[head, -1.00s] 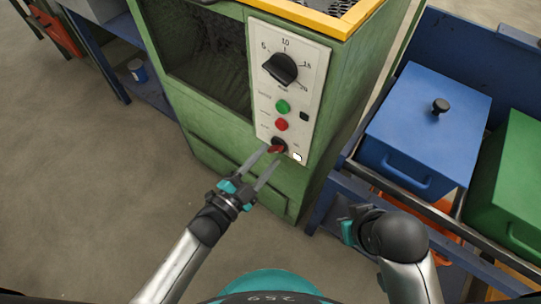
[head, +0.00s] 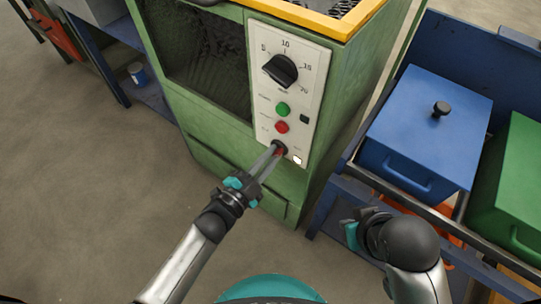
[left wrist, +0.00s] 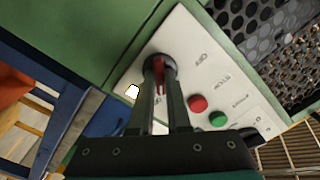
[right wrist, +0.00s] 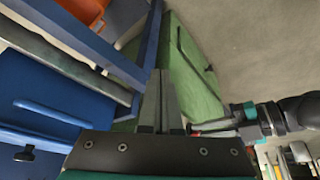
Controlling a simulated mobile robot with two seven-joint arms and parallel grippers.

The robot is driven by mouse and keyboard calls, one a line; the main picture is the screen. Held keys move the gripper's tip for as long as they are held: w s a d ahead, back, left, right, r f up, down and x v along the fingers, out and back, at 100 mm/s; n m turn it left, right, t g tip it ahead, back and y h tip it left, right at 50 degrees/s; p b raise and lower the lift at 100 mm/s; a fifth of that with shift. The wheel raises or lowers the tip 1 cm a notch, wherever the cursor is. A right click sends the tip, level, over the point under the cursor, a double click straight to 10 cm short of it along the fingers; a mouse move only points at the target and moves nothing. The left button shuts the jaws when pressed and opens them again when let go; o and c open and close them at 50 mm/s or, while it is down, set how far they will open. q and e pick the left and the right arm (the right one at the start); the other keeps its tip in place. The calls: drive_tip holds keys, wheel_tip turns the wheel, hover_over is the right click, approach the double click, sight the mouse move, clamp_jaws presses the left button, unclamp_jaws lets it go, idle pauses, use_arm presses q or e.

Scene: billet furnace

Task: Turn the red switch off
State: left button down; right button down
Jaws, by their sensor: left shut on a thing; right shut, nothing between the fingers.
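The red switch (left wrist: 158,77) is a red handle on a round black base at the bottom of the white control panel (head: 293,70). In the head view the fingers of my left gripper (head: 276,150) cover most of it. In the left wrist view the two fingers (left wrist: 162,80) are shut on the red handle, one on each side, with the fingertips at the black base. My right gripper (right wrist: 160,78) is shut and empty, well away from the panel to the lower right, beside the blue rack.
Above the switch are a red button (head: 281,127), a green button (head: 282,109) and a black dial (head: 281,70). The green furnace (head: 230,134) carries the panel. A blue lidded box (head: 425,125) and a green box (head: 512,185) stand on the rack at right.

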idle(0.6)
use_arm(q)
drive_tip(key=n+p, duration=0.4)
drive_tip(key=n, duration=1.3)
drive_tip(key=shift+a+n+p, duration=0.1)
drive_tip(key=shift+n+p, duration=0.2)
drive_tip(key=shift+n, duration=0.1)
use_arm(e)
wheel_tip(320, 180, down, 10)
drive_tip(key=s+g, duration=0.1)
drive_tip(key=shift+s+r+g, duration=0.15)
drive_tip(key=shift+g, duration=0.15)
drive_tip(key=shift+d, duration=0.1)
use_arm(q)
drive_tip(key=c, duration=0.9)
unclamp_jaws()
